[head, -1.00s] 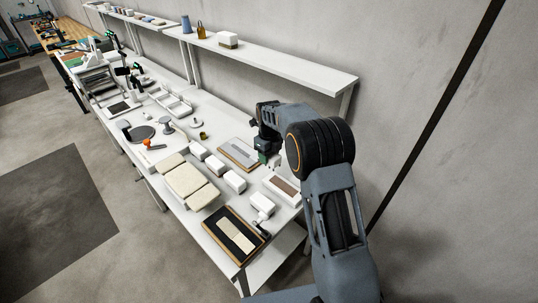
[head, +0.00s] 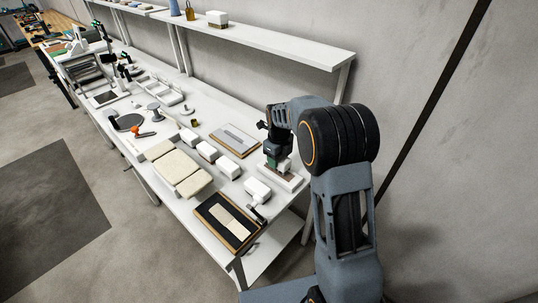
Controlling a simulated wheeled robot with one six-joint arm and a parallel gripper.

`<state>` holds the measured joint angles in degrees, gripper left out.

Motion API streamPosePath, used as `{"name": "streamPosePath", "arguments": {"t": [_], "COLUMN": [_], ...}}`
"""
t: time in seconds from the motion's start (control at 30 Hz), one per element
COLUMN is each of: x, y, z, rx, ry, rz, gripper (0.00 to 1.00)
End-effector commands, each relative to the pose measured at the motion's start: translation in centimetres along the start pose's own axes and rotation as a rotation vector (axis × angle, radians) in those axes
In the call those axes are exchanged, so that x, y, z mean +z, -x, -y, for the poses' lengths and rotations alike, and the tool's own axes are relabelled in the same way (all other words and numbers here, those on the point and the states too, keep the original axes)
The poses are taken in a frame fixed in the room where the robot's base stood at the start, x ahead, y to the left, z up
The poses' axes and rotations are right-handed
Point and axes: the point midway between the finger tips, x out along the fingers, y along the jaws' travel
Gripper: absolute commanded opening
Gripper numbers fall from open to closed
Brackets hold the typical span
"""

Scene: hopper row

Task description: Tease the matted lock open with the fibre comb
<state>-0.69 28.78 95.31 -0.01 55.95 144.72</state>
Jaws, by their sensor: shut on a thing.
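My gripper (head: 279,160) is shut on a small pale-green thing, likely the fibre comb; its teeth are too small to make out. It is low over a white tray (head: 294,184) with a brown inside, at the right end of the bench. My gripper hides part of this tray, and I cannot tell whether the held thing touches what is inside. I cannot make out the matted lock for certain. A wood-framed black board (head: 208,216) with pale strips on it lies at the bench's front corner.
Several white blocks (head: 257,190) stand in a row left of the tray. Cream pads (head: 180,172) lie at the front edge, and a wood-edged grey plate (head: 235,139) lies behind the blocks. A dark-handled tool (head: 257,213) is near the board. A shelf (head: 290,45) runs above.

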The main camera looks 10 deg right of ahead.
Motion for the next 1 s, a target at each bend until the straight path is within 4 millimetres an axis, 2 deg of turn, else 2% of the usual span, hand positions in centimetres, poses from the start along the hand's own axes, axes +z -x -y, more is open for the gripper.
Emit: {"name": "streamPosePath", "arguments": {"t": [0.2, 0.5, 0.7, 1.0], "x": [-3.5, -7.0, -8.2, -8.7], "y": [-0.1, 0.0, 0.0, 0.0], "z": [0.0, 0.0, 0.0, 0.0], "rx": [-0.001, -0.001, -0.001, 0.000], "ry": [-0.003, -0.002, -0.001, 0.000], "rz": [0.001, 0.001, 0.001, 0.000], "gripper": [0.21, 0.21, 0.21, 0.21]}}
